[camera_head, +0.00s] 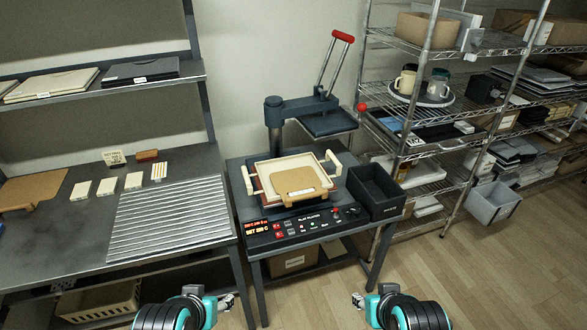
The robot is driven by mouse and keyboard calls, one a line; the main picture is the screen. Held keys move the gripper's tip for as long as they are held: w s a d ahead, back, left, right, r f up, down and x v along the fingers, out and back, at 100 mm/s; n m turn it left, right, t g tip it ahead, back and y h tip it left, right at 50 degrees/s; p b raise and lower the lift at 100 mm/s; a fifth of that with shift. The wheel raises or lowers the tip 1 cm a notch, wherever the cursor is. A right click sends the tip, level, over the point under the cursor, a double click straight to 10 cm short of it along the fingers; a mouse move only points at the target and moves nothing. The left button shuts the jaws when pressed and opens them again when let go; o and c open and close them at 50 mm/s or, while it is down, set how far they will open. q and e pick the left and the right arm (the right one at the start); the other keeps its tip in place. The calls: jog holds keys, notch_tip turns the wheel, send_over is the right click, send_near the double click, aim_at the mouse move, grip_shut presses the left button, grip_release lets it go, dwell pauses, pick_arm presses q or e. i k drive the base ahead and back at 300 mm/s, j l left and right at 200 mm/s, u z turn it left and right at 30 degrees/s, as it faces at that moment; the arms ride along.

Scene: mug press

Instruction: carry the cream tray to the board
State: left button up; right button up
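The cream tray (282,168) sits on the press bed in the middle of the view, with a handle on its left and right sides. A tan piece (300,180) with a small label lies in it. A tan wooden board (30,189) lies at the far left of the bench, cut off by the picture edge. A ribbed grey metal board (165,218) lies at the bench's right end. My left gripper (229,299) and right gripper (358,300) are low in front of the press, apart from the tray and holding nothing visible. Their finger openings are too small to judge.
The press post (274,130) and red-tipped lever (342,37) rise behind the tray. A black bin (375,188) stands close on its right, the control panel (300,222) in front. Several small blocks (133,181) lie on the bench. Wire shelves (440,100) stand at the right.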

aim_at(171, 215)
jog(key=i+l+u, duration=0.3)
jog(key=i+l, duration=0.2)
jog(key=i, duration=0.15)
jog(key=i+l+u, duration=0.3)
jog(key=i+l, duration=0.25)
